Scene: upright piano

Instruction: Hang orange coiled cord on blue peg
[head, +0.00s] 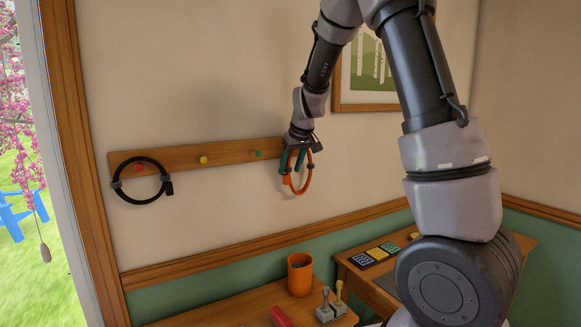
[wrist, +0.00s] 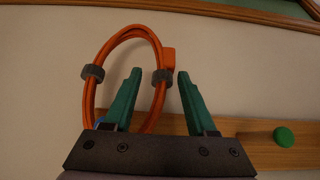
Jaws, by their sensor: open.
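The orange coiled cord (head: 308,179) is a ring with grey ties, against the wall at the peg board's right end. In the upside-down wrist view its loop (wrist: 128,34) stretches away from the board. A bit of the blue peg (wrist: 100,121) shows inside the loop near the board; the cord's top is hidden by my gripper, so I cannot see it resting on the peg. My gripper (head: 294,164) has its teal fingers apart, one on each side of the cord's near strand in the wrist view (wrist: 161,92). The blue peg is hidden in the head view.
The wooden peg board (head: 228,154) also has a red, a yellow (head: 203,160) and a green peg (head: 258,153). A black coiled cord (head: 143,202) hangs at the red one. Below stand an orange cup (head: 300,274) and stamps (head: 331,304). A framed picture (head: 366,65) hangs at upper right.

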